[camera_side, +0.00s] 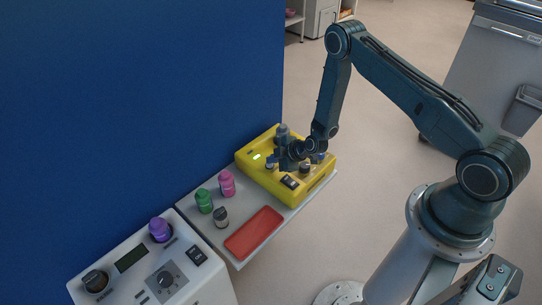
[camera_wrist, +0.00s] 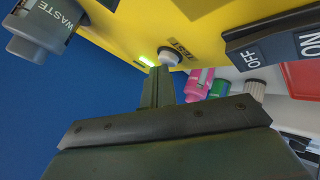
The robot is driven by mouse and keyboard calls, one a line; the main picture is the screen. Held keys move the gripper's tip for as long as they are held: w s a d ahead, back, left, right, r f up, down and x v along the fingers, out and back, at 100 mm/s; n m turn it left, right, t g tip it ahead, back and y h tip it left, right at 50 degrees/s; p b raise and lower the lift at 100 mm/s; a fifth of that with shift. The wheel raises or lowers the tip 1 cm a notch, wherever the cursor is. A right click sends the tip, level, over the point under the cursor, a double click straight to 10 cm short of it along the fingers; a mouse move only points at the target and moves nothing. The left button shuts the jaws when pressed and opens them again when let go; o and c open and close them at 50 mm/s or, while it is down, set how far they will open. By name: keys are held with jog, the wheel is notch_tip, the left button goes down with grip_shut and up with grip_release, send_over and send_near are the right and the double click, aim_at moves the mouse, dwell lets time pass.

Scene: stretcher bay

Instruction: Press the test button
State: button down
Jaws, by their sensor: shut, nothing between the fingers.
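The yellow device (camera_side: 318,175) stands at the far end of the grey shelf and also fills the top of the wrist view (camera_wrist: 130,22). Its small pale test button (camera_wrist: 170,57) sits beside a printed label that appears to read TEST. A green light (camera_wrist: 147,61) glows next to the button and also shows in the side view (camera_side: 256,156). My gripper (camera_wrist: 160,72) is shut and empty, its tips close to the button. I cannot tell whether they touch it. In the side view my gripper (camera_side: 275,160) is low over the device, hiding part of its top.
An OFF/ON rocker switch (camera_wrist: 275,40) and a grey WASTE canister (camera_wrist: 42,28) are on the device. A blue wall (camera_side: 130,90) stands behind.

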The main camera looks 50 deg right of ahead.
jog(key=shift+r, duration=0.85)
jog(key=shift+r, duration=0.15)
jog(key=shift+r, duration=2.35)
notch_tip(320, 180, up, 6)
send_over(273, 165)
